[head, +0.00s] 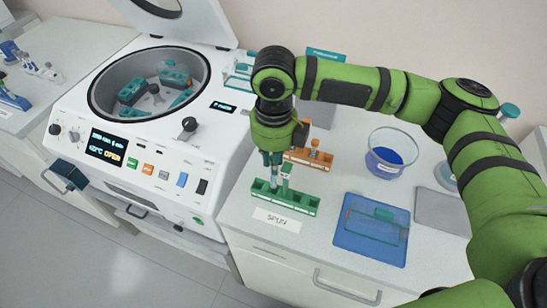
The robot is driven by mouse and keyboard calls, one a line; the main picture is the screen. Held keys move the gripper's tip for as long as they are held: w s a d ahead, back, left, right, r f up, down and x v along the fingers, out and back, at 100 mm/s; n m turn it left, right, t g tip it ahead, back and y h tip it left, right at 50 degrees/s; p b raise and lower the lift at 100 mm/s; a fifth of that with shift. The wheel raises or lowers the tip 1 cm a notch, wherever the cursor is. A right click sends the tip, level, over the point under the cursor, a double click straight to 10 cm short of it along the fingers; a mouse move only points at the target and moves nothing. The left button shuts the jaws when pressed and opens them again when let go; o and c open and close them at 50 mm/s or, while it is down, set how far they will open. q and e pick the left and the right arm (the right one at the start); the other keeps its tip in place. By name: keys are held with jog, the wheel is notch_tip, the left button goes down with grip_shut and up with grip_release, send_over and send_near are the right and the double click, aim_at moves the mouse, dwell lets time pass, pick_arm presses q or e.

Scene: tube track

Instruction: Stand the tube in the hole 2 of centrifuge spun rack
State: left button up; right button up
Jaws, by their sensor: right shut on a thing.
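The green spun rack (300,205) sits on the right-hand counter, with a white "SPUN" label (277,220) in front of it. My right gripper (271,157) points down above the left-middle part of the rack and is shut on a pale tube (274,178). The tube is about upright, and its lower end is at or just above the rack. Whether it is in a hole, and which one, I cannot tell. A small green marker (285,178) stands beside the tube and partly overlaps the view. My left gripper is not in view.
An orange rack (302,159) with a capped tube stands just behind. To the right are a blue tray (370,243), a bowl of blue contents (390,157) and a grey plate (442,211). The open centrifuge (140,130) stands left, its lid raised.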

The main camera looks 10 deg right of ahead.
dwell(0.4)
jog(key=shift+p, duration=0.4)
jog(key=shift+f, duration=0.1)
jog(key=shift+p, duration=0.45)
jog(key=shift+f, duration=0.1)
jog(key=shift+f+p, duration=0.15)
jog(key=shift+p, duration=0.2)
jog(key=shift+f, duration=0.25)
dwell(0.4)
